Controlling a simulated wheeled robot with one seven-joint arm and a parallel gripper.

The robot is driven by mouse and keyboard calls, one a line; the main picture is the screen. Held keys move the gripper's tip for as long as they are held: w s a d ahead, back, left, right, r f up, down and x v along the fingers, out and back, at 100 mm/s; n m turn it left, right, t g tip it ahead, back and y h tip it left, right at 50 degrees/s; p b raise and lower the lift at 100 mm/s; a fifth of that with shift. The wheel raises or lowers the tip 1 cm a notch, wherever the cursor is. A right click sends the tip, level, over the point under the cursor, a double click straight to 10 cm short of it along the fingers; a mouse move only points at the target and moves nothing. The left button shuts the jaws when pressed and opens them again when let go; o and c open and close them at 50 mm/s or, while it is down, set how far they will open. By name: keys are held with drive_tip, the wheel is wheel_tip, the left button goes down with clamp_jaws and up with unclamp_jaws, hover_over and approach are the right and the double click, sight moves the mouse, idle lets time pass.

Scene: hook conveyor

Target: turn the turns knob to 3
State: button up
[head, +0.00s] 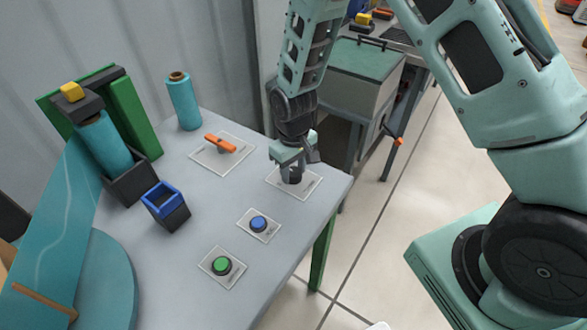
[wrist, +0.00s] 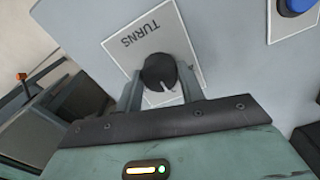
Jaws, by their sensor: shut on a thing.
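The turns knob (wrist: 159,72) is a round black knob with a pale pointer line, on a white plate marked TURNS (wrist: 144,38) in the wrist view. My gripper (wrist: 161,88) is shut on it, with one finger on each side. The pointer line runs toward the gripper side, away from the word TURNS. No numbers are readable on the plate. In the head view, my gripper (head: 292,172) reaches down over the knob's plate (head: 310,186) near the table's right corner, and the knob is mostly hidden beneath it.
On the grey table (head: 200,272) are a blue button (head: 258,223), a green button (head: 221,265) and an orange handle (head: 219,143) on plates. A blue-rimmed bin (head: 168,212) and teal cylinder (head: 183,102) stand left. A grey box (head: 357,77) stands behind.

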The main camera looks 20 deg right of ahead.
sight(293, 172)
drive_tip(key=o, duration=1)
drive_tip(key=shift+c, duration=0.2)
wheel_tip(293, 172, up, 17)
drive_tip(key=b, duration=0.2)
drive_tip(key=shift+r, duration=0.2)
